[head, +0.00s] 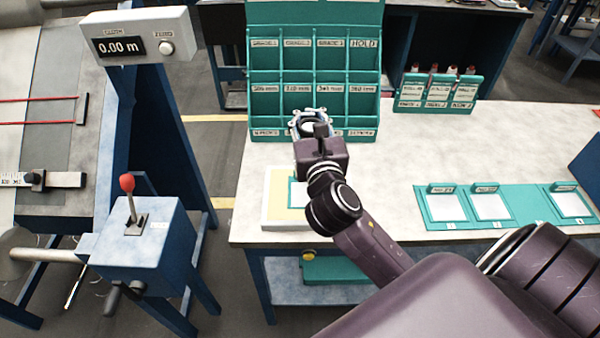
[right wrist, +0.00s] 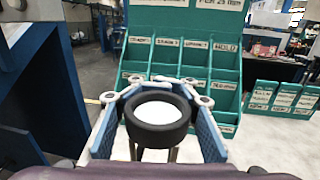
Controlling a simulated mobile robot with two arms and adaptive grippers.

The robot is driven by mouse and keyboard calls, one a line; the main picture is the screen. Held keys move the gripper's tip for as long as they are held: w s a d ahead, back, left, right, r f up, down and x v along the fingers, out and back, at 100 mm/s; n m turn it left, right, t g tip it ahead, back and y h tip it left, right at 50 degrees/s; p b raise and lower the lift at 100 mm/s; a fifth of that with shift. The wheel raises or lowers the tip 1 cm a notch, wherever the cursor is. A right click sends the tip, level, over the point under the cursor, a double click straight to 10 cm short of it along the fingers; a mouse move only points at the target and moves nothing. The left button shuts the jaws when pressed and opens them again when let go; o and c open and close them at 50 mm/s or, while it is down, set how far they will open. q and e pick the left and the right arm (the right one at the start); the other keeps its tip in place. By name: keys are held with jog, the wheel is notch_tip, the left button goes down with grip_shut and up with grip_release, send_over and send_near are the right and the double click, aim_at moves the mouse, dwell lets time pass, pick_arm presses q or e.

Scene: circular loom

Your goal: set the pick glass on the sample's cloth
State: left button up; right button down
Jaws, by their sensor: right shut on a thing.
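My right gripper (head: 310,118) is above the table, in front of the green rack. Its blue fingers (right wrist: 157,112) are shut on the pick glass (right wrist: 158,128), a short black ring with a pale round middle, held upright between them. In the head view the pick glass (head: 308,127) is partly hidden by the gripper. A pale cloth square with a teal border (head: 297,196) lies on a yellow and white board (head: 276,213) below my right wrist, partly covered by my arm. I cannot tell for sure that it is the sample's cloth. My left gripper is not in view.
The green compartment rack (head: 315,75) stands behind the gripper. A small green holder (head: 438,92) with red-topped items is to its right. A teal strip (head: 520,208) with several labelled white swatches lies at the right. The table (head: 400,155) between is clear.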

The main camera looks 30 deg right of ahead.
notch_tip(320, 180, down, 12)
jog(key=shift+f+b, duration=0.15)
jog(key=shift+b, duration=1.1)
notch_tip(320, 180, down, 4)
jog(key=shift+f+b, duration=0.1)
jog(key=shift+b, duration=0.65)
jog(key=shift+f, duration=0.1)
jog(key=c, duration=2.3)
grip_release()
jog(key=shift+f, duration=0.1)
jog(key=o, duration=0.9)
jog(key=shift+o, duration=0.2)
